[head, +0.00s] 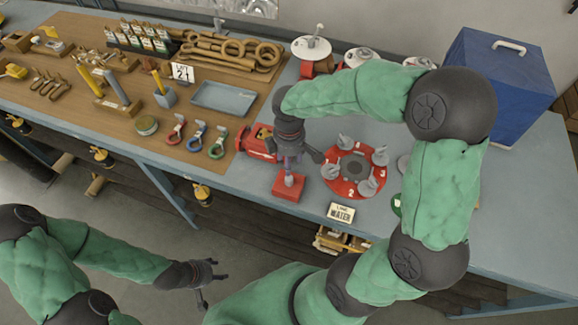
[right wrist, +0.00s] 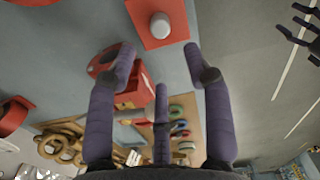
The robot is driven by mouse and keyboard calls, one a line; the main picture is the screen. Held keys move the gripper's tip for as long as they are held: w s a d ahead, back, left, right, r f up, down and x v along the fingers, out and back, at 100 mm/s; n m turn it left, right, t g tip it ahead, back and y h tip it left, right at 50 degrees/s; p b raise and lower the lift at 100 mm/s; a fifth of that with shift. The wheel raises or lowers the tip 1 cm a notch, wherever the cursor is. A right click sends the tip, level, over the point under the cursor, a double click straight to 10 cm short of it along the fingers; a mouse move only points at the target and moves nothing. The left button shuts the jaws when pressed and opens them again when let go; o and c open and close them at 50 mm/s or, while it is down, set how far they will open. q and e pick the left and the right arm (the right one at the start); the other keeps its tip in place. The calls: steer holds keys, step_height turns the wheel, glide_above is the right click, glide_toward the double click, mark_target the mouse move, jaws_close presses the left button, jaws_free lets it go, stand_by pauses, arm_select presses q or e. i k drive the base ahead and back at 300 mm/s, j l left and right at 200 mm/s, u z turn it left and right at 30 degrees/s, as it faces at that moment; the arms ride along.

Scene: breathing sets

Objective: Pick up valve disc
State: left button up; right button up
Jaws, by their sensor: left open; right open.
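A small pale round piece, perhaps the valve disc, sits on a red square block (head: 288,187) near the table's front edge. In the right wrist view, the pale round top (right wrist: 160,25) shows on the red block (right wrist: 178,38), beyond the fingertips. My right gripper (head: 291,160) hangs over the block, pointing down. Its fingers (right wrist: 172,70) are spread, with nothing held between them; the piece looks apart from them. My left gripper (head: 207,284) is open and empty, low in front of the table, away from the block.
A red round plate (head: 354,172) with several grey-topped parts stands close right of the block. A red box (head: 257,143) is close on the left. A "LIME WATER" sign (head: 341,212) stands at the front edge. A blue case (head: 497,80) stands at the back right. Coloured-handled tools (head: 196,135) lie left.

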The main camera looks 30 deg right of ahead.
mark_target(263, 134)
steer(key=i+j+z, duration=0.3)
steer(key=j+z, duration=0.15)
steer(key=j, duration=0.2)
steer(key=i+j+z, duration=0.15)
steer(key=i+j, duration=0.15)
